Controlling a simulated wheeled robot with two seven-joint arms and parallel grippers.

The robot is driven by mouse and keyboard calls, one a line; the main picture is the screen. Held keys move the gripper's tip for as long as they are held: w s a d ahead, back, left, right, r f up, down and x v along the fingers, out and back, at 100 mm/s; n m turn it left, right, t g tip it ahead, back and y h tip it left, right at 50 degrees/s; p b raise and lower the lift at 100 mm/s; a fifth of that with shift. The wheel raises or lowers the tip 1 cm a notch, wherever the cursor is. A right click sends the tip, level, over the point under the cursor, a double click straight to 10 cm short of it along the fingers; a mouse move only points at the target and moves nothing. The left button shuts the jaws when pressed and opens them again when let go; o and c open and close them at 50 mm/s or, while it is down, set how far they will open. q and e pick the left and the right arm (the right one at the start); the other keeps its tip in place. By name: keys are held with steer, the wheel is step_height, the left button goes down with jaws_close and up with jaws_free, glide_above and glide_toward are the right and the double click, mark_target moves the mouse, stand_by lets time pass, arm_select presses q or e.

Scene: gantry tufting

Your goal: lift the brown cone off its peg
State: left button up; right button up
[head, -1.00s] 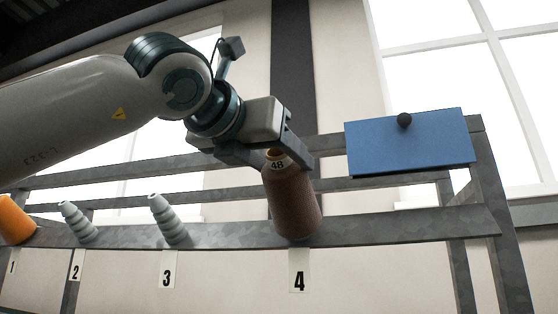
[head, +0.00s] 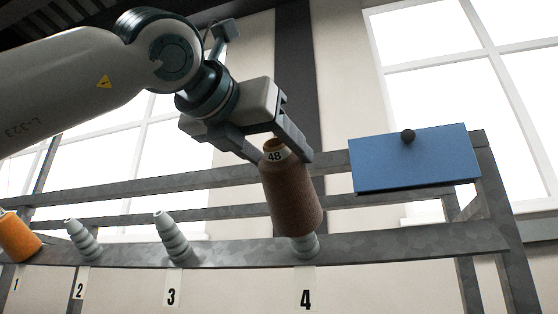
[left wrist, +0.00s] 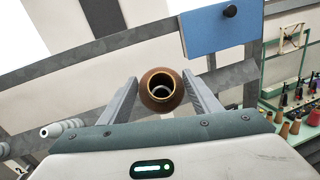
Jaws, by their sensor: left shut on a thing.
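My left gripper (head: 284,155) is shut on the cone's narrow top, one finger on each side. In the left wrist view the cone's open top (left wrist: 161,88) lies between the two fingers. The upper part of peg 4 is hidden inside the cone. My right gripper is in neither view.
Bare grey pegs stand at 3 (head: 172,237) and 2 (head: 83,239) on the metal rail (head: 400,238). An orange cone (head: 17,238) is at 1. A blue panel (head: 415,160) with a black knob is at right, close to my left gripper.

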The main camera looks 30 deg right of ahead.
arm_select(q)
steer(key=s+a+r, duration=0.4)
steer(key=a+r, duration=0.1)
steer(key=shift+s+a, duration=0.25)
steer(key=shift+s, duration=0.1)
stand_by(1.1)
steer(key=shift+f, duration=0.1)
